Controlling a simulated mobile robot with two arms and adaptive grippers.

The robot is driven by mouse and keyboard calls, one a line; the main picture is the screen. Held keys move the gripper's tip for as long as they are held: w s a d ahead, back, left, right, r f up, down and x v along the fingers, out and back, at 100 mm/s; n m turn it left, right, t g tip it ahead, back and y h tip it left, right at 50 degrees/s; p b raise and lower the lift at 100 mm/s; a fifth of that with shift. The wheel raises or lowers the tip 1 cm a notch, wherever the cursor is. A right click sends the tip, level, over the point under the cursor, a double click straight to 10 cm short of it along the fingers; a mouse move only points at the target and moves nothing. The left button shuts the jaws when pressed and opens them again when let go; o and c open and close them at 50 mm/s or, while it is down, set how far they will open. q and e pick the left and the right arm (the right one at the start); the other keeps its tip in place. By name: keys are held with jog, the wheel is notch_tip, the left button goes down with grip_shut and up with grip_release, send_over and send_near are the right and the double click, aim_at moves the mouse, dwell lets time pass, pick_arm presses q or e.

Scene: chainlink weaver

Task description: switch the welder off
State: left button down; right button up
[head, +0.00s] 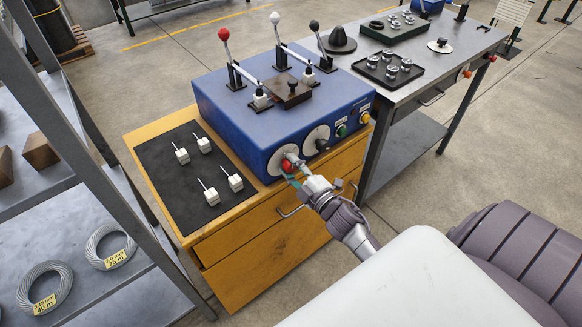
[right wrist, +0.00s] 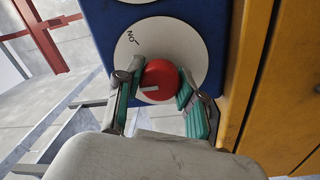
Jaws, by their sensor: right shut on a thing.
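The welder (head: 275,110) is a blue box on a yellow wooden cabinet. A red knob (head: 287,165) sits on a round white dial low on its front left. My right gripper (head: 292,172) is shut on this knob. In the right wrist view, its green-padded fingers stand on both sides of the red knob (right wrist: 160,80). The white dial (right wrist: 150,45) carries letters that look like "ON", turned in the picture. A pale mark on the knob lies toward its lower left, near the left finger. Any other dial lettering is hidden. My left gripper is not in view.
A second dial with a dark knob (head: 322,144) and green and yellow buttons are to the right on the front. Levers rise from the top. A black mat (head: 165,165) with several white blocks lies left. A grey shelf (head: 100,130) and a metal table (head: 415,70) flank the cabinet.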

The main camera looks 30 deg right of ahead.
dwell(0.3)
jog(key=o, duration=1.1)
jog(key=shift+o, duration=0.2)
jog(key=s, duration=1.2)
jog(key=shift+d+f, duration=0.2)
jog(key=shift+d, duration=0.15)
